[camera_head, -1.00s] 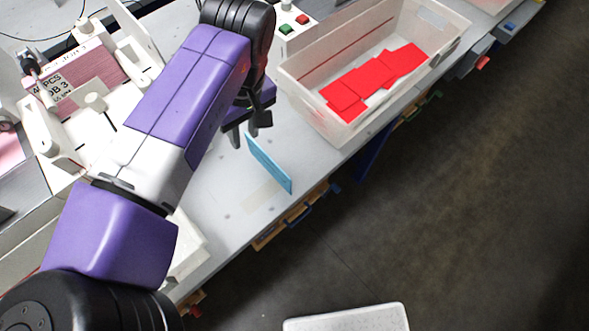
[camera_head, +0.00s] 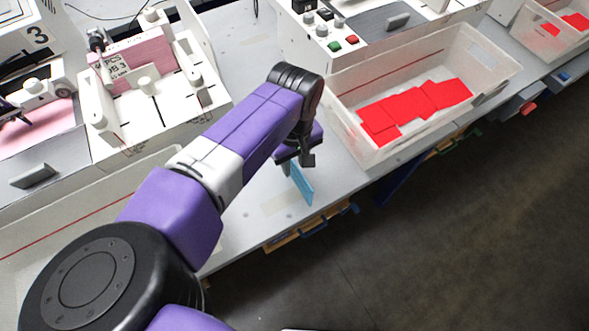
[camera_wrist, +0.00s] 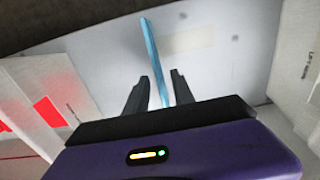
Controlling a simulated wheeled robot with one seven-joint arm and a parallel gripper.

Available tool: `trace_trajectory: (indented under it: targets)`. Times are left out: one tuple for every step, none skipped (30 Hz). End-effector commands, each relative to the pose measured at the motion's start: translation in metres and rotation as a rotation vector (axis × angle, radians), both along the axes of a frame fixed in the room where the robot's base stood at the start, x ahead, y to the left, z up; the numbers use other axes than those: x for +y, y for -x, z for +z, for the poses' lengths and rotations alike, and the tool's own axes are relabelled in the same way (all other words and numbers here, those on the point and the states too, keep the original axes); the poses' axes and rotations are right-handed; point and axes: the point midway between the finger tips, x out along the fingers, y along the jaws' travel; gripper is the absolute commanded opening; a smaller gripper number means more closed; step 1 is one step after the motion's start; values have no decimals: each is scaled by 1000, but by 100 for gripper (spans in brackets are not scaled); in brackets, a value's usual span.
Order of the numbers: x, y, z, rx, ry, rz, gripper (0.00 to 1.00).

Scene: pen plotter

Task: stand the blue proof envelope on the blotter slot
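The blue proof envelope (camera_head: 300,185) is a thin light-blue panel, upright and slightly tilted, near the front edge of the grey worktop. In the wrist view the envelope (camera_wrist: 155,55) is seen edge-on, running down between or just below my fingers. My gripper (camera_head: 293,162) is above it, pointing down. In the wrist view my gripper (camera_wrist: 160,80) has its fingers apart, with a gap on both sides of the envelope. The envelope's lower edge and what supports it are not clear. I cannot pick out the blotter slot; a pale beige patch (camera_head: 281,203) lies beside the envelope.
A translucent bin (camera_head: 345,120) with red cards (camera_head: 415,108) stands right of my gripper. White plotter machines (camera_head: 150,85) and a button panel (camera_head: 335,40) stand behind. The worktop (camera_head: 245,215) is clear left of the envelope; its front edge drops to the floor.

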Motion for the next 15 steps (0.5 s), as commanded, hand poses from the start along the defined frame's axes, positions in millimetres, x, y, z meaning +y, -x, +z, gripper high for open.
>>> trace_trajectory:
  targets:
    - [0, 0, 0, 0, 0, 0, 30]
    - [0, 0, 0, 0, 0, 0, 30]
    - [0, 0, 0, 0, 0, 0, 30]
    - [0, 0, 0, 0, 0, 0, 30]
    - [0, 0, 0, 0, 0, 0, 30]
    - [0, 0, 0, 0, 0, 0, 22]
    - [0, 0, 0, 0, 0, 0, 16]
    - [0, 0, 0, 0, 0, 0, 10]
    - [0, 0, 0, 0, 0, 0, 2]
    - [0, 0, 0, 0, 0, 0, 0]
    - [0, 0, 0, 0, 0, 0, 0]
    - [0, 0, 0, 0, 0, 0, 0]
    - [0, 0, 0, 0, 0, 0, 0]
    - [0, 0, 0, 0, 0, 0, 0]
    - [0, 0, 0, 0, 0, 0, 0]
